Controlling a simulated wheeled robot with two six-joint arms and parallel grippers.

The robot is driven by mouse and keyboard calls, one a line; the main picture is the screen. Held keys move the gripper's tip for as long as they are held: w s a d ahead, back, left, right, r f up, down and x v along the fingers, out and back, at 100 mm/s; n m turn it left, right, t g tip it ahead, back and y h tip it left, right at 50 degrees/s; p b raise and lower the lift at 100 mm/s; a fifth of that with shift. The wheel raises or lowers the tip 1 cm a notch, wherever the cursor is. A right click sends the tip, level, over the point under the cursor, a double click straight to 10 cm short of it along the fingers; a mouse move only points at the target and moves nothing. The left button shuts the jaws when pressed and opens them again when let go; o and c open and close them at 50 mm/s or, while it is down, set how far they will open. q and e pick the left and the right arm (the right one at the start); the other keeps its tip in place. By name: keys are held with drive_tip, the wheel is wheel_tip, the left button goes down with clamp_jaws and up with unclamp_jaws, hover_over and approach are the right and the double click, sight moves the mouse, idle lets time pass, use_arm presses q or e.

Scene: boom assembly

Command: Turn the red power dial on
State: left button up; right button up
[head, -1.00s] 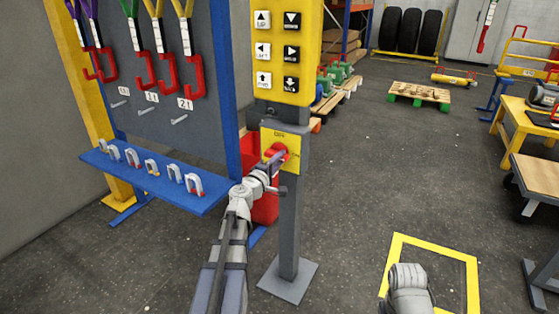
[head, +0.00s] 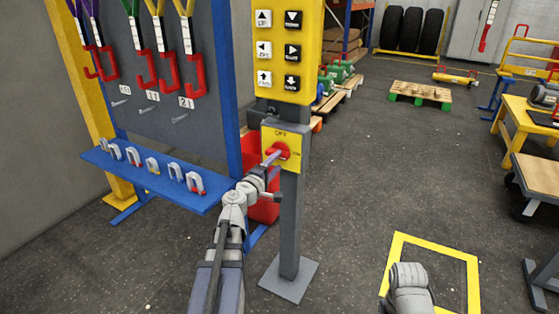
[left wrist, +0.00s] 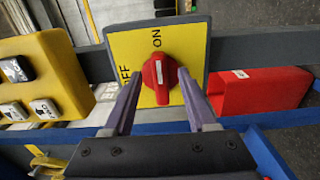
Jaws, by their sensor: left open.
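The red power dial (head: 281,150) sits on a yellow plate (head: 293,165) on the grey post, under the yellow button panel. In the left wrist view the dial (left wrist: 160,78) has its raised grip and white mark lined up toward the word ON; OFF is at its left in that view. My left gripper (head: 268,160) is in front of the dial. In the left wrist view its open fingers (left wrist: 159,88) lie on either side of the dial, with visible gaps. My right gripper is not in view.
The yellow button panel (head: 284,50) is above the dial. A blue shelf with shackles (head: 153,179) stands at the left, and a red bin (head: 261,207) is behind the post. The floor to the right of the post is open, with a yellow floor square (head: 432,246).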

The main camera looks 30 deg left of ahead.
use_arm(q)
drive_tip(key=s, duration=0.4)
drive_tip(key=shift+s, duration=0.25)
drive_tip(key=s+d+m+g+h+p, duration=0.2)
drive_tip(key=d+m+g+h+p, duration=0.4)
drive_tip(key=d, duration=0.8)
drive_tip(key=s+d+m+g+h+p, duration=0.2)
drive_tip(key=d+m+g+p, duration=0.4)
drive_tip(key=d, duration=0.9)
drive_tip(key=s+d+r+m+g+y+p, duration=0.2)
drive_tip(key=s+m+g+y+p, duration=0.1)
drive_tip(key=s+p, duration=0.3)
drive_tip(key=s+d+r+m+g+y+p, duration=0.1)
drive_tip(key=s+d+m+g+y+p, duration=0.1)
drive_tip(key=s+m+y+p, duration=0.4)
drive_tip(key=s+g+p, duration=0.1)
drive_tip(key=s, duration=0.3)
drive_tip(key=shift+s+d+r+m+p, duration=0.2)
drive_tip(key=shift+d+r+m+p, duration=0.05)
drive_tip(key=shift+r+m+p, duration=0.1)
